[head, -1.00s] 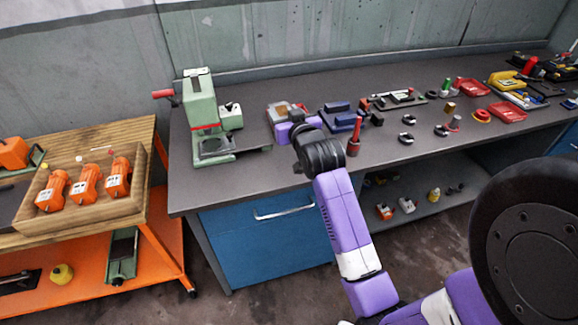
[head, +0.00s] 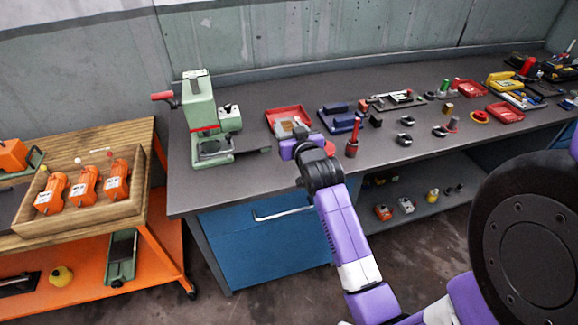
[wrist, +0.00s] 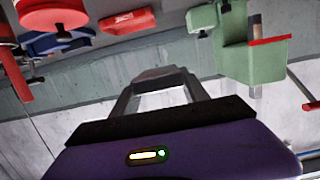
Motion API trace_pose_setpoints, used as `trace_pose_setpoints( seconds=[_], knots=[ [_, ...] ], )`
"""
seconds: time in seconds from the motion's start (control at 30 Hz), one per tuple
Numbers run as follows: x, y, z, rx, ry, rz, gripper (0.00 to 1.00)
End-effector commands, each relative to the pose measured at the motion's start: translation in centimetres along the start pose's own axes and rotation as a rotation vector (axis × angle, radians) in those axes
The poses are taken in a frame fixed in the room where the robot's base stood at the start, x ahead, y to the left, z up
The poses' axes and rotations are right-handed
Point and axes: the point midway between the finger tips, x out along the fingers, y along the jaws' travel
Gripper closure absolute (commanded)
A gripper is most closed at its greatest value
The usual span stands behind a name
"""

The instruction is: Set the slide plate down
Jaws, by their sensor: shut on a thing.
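My gripper (head: 284,149) is over the bench, to the right of the green press (head: 201,120) and in front of the red tray (head: 272,124). In the wrist view the two fingers (wrist: 160,90) are shut on a flat grey piece, the slide plate (wrist: 158,75). It is held at the fingertips. The press also shows in the wrist view (wrist: 245,60), upside down.
More small parts lie along the bench to the right. At left a wooden tray (head: 120,213) holds orange units. The bench's front left (head: 215,187) is bare.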

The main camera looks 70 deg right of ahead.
Motion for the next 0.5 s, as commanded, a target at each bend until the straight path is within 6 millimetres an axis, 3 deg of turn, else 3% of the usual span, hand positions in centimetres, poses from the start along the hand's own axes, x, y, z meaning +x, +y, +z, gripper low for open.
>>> trace_pose_setpoints(
  seconds=[0.3,0.5],
  knots=[
    [1.4,0.1,7.0,0.000,0.002,0.000,1.00],
    [2.0,0.1,9.7,-0.001,0.006,0.000,1.00]
  ],
)
